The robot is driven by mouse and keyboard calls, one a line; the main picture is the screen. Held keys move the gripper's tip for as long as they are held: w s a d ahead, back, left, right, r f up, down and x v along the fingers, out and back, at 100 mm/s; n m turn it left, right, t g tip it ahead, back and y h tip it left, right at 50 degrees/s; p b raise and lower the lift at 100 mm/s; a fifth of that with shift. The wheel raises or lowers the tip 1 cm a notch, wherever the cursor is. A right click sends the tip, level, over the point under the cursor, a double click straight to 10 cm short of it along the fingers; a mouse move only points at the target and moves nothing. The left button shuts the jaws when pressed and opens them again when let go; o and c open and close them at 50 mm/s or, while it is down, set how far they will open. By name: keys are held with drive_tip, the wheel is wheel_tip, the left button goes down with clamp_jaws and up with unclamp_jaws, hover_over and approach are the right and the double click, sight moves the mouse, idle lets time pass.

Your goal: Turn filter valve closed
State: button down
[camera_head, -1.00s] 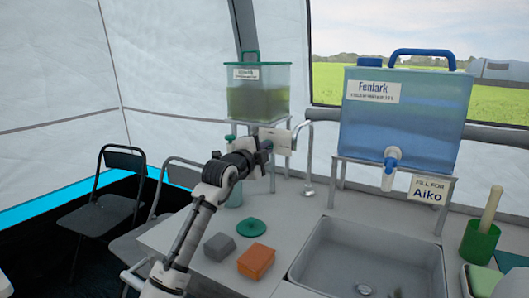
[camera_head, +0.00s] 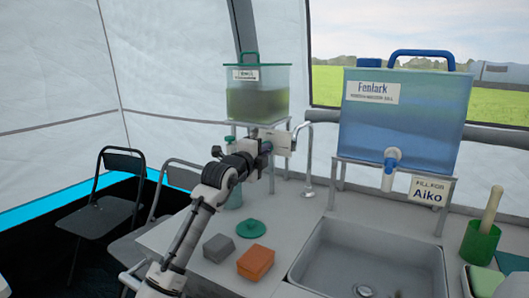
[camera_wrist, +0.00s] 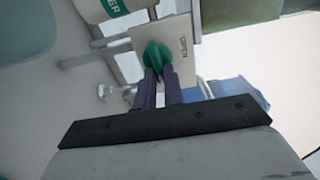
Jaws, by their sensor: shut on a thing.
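The filter valve's green knob (camera_wrist: 157,52) sits on a pale plate (camera_wrist: 182,62) that bears a sideways label reading "OPEN". My gripper (camera_wrist: 160,75) is shut on this knob, with one finger on each side; the fingertips partly cover it. In the head view my gripper (camera_head: 266,147) meets the plate (camera_head: 280,141) below the green-trimmed tank (camera_head: 258,97), which holds murky green water. The knob itself is hidden there behind my gripper.
A curved metal spout (camera_head: 308,155) stands just right of the plate. The blue Fenlark tank (camera_head: 402,120) stands further right, behind the sink (camera_head: 365,258). A grey block (camera_head: 219,248), an orange block (camera_head: 255,262) and a green lid (camera_head: 250,228) lie on the counter.

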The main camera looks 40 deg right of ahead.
drive_tip(key=c, duration=1.5)
unclamp_jaws()
drive_tip(key=shift+a, duration=0.1)
drive_tip(key=b+v, duration=0.2)
drive_tip(key=v, duration=1.1)
drive_tip(key=shift+s+a, duration=0.2)
drive_tip(key=shift+a, duration=0.05)
drive_tip(key=shift+f, duration=0.1)
